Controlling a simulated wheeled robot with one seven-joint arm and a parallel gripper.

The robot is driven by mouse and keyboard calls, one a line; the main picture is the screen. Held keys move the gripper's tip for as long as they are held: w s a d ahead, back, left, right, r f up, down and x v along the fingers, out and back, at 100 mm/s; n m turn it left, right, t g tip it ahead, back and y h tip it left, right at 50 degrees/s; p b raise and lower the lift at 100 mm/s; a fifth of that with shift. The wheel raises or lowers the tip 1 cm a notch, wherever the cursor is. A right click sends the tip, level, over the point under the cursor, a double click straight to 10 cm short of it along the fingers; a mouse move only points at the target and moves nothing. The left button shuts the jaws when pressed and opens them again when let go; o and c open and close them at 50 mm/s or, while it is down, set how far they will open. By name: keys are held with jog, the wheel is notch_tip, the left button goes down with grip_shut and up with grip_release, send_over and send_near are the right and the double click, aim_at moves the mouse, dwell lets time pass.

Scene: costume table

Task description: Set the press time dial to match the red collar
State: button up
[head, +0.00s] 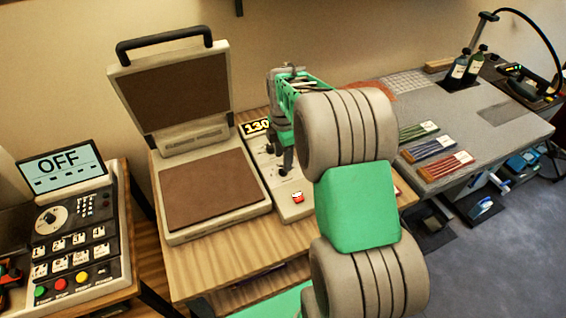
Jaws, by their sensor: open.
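A beige heat press (190,130) stands open on a wooden table, its brown upper and lower plates bare. Its control panel (290,210) is at its right, with a display (257,127) that seems to read 130 and a small red switch (297,197). My gripper (280,155) points down over this panel, its dark fingers open. No press time dial can be made out there; my arm and gripper hide part of the panel. A bundle of red strips (445,166), perhaps the red collar, lies on the grey table with a label too small to read.
Blue strips (431,147) and green strips (418,131) lie beside the red ones. At left, a separate console (75,240) has a screen reading OFF (62,163), a round knob (50,220) and several buttons.

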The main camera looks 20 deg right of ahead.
notch_tip(320, 180, down, 4)
jog(key=shift+f+p, duration=0.1)
jog(key=shift+p, duration=0.2)
jog(key=shift+c, duration=0.6)
grip_shut()
